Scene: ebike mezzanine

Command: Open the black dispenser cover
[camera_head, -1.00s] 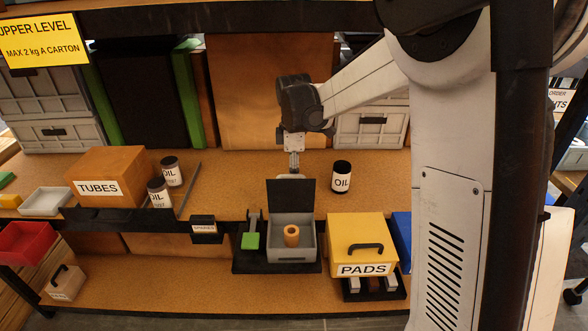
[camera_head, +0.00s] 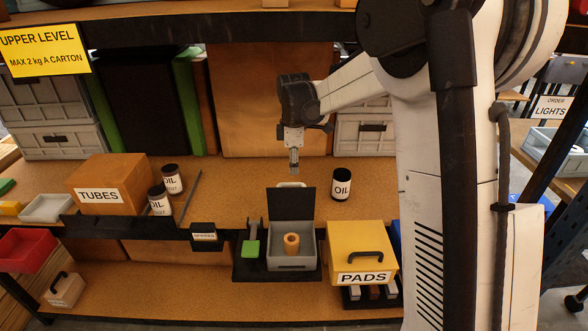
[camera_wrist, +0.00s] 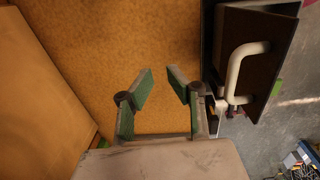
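The black dispenser cover (camera_head: 291,205) stands upright at the back of the grey dispenser box (camera_head: 292,262). The box is open at the top, with a tan hollow cylinder (camera_head: 291,243) inside. The cover's pale handle (camera_head: 291,184) shows just above its top edge. In the wrist view the cover (camera_wrist: 258,42) is at the upper right, with its white handle (camera_wrist: 234,75) facing the fingers. My gripper (camera_head: 294,172) is above and behind the cover. In the wrist view my gripper (camera_wrist: 159,78) has its green-padded fingers apart and empty, left of the handle.
A green-topped piece (camera_head: 251,248) stands left of the box. The yellow PADS box (camera_head: 361,248) is close on the right. An OIL can (camera_head: 342,185) stands behind right; two more (camera_head: 172,179) are by the TUBES carton (camera_head: 112,184). The upper shelf behind the cover is fairly clear.

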